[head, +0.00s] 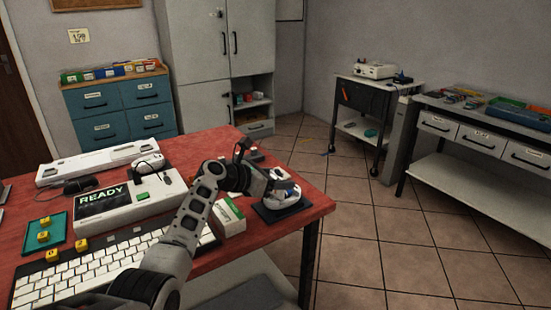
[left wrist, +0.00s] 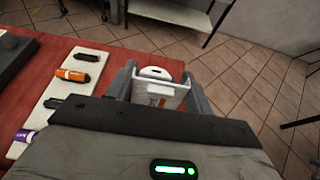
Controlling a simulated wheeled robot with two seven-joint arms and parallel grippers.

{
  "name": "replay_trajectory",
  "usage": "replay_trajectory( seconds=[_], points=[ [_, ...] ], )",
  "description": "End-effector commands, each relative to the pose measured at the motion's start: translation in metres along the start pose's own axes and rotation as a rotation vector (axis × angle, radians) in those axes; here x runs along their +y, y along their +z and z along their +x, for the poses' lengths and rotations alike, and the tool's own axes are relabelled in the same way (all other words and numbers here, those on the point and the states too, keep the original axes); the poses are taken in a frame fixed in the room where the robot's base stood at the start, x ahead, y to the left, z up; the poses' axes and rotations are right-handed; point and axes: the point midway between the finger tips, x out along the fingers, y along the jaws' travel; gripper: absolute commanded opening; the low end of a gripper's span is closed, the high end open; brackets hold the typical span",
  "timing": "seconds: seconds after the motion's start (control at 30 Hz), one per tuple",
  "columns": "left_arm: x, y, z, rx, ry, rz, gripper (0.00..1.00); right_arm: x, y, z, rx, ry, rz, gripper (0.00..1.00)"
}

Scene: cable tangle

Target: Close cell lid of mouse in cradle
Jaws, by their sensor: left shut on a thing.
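The white mouse (head: 283,193) sits in a dark cradle (head: 296,209) at the table's right corner. My left gripper (head: 272,184) is at the mouse, and its arm hides part of it. In the left wrist view the rounded white end of the mouse (left wrist: 155,72) shows between the two fingers. A pale, plate-like lid (left wrist: 160,91) spans the gap between the fingers of my left gripper (left wrist: 160,85), with a small orange patch below it. The gripper is shut on this lid. How far the lid is tilted is hard to tell. My right gripper is not in view.
A white strip with an orange cell (left wrist: 74,75) and dark and purple ones lies left of the gripper. A white and green box (head: 229,218), a keyboard (head: 90,272) and a READY console (head: 125,198) stand on the red table (head: 262,232). Floor is open beyond the right edge.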

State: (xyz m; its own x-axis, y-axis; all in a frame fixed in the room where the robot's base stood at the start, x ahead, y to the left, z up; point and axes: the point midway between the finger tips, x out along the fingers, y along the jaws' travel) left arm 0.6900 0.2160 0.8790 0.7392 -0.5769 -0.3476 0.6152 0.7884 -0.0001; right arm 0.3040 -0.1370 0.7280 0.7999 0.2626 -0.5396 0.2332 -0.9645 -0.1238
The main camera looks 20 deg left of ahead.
Motion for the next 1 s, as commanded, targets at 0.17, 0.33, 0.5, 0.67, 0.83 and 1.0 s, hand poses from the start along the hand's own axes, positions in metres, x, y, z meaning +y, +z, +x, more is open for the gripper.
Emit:
replay_trajectory(
  seconds=[0.17,0.33,0.5,0.67,0.83,1.0],
  points=[
    [-0.001,0.007,0.003,0.106,-0.005,-0.002,0.29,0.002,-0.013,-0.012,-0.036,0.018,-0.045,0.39],
    [-0.001,0.003,0.008,0.188,-0.005,-0.002,0.29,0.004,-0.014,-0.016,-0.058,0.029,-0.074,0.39],
    [-0.001,0.000,0.012,0.242,-0.004,-0.001,0.29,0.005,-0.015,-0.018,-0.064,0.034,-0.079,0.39],
    [-0.001,-0.002,0.013,0.265,-0.005,-0.002,0.29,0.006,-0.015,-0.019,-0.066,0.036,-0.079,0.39],
    [-0.001,-0.003,0.014,0.271,-0.004,-0.001,0.29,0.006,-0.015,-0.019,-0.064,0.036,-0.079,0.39],
    [-0.002,-0.003,0.014,0.270,-0.004,-0.001,0.29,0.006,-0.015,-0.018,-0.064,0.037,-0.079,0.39]
  ],
)
